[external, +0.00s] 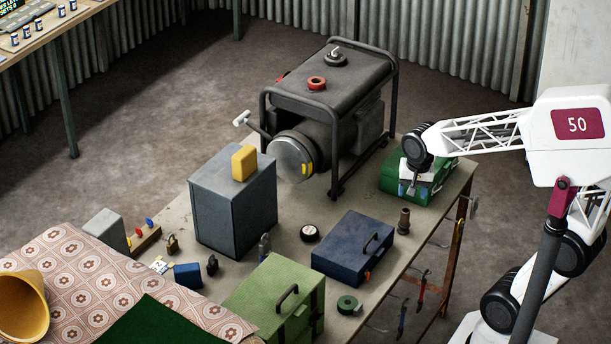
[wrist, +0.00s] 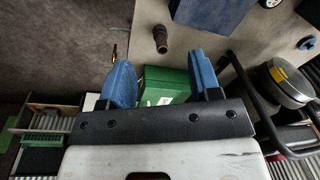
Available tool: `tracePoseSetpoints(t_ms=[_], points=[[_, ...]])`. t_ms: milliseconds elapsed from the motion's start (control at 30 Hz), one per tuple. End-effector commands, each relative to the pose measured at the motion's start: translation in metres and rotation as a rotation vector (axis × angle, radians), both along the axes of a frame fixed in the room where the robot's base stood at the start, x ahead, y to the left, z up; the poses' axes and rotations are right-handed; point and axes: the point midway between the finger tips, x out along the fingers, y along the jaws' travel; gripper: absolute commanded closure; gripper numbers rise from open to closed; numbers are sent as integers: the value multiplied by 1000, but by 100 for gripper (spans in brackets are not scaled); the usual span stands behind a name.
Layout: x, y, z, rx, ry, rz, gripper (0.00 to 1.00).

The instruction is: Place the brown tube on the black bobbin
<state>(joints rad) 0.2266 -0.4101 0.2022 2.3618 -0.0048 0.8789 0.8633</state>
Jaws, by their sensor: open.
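A small dark brown tube (external: 404,221) stands upright on the workbench, right of the blue case. It also shows in the wrist view (wrist: 161,38), beyond my fingertips. A low, round black piece with a pale top (external: 310,233) lies left of the blue case; it may be the black bobbin, but it is too small to be sure. It shows partly at the top edge of the wrist view (wrist: 270,3). My gripper (external: 408,190) is over the green box at the bench's right end, behind the tube. In the wrist view its blue fingers (wrist: 162,78) are apart, with nothing held.
The green box (external: 436,187) is under my gripper. The blue case (external: 352,248) lies between tube and round piece. A framed generator (external: 330,110) stands tall behind; a grey cabinet (external: 225,205) and green case (external: 270,298) stand left. A green roll (external: 348,305) lies near the front edge.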

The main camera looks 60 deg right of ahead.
Motion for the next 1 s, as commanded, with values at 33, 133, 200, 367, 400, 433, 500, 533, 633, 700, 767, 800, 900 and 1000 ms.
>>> tracePoseSetpoints(t_ms=[33,133,200,367,400,433,500,533,633,700,767,800,900,1000], points=[[-9,12,8,-12,-13,94,43],[-27,31,18,-36,-30,287,43],[-40,43,25,-56,-42,422,43],[-70,67,35,-101,-67,713,43],[-76,71,38,-112,-73,776,43],[-81,74,39,-119,-78,818,43],[-90,80,41,-136,-83,907,43],[-93,82,42,-142,-86,937,43],[-100,87,43,-155,-93,1013,43],[-103,88,44,-161,-93,1042,43],[-104,89,44,-163,-94,1055,43],[-105,89,44,-164,-95,1058,43],[-105,89,44,-164,-95,1058,43],[-105,89,44,-164,-95,1057,43]])
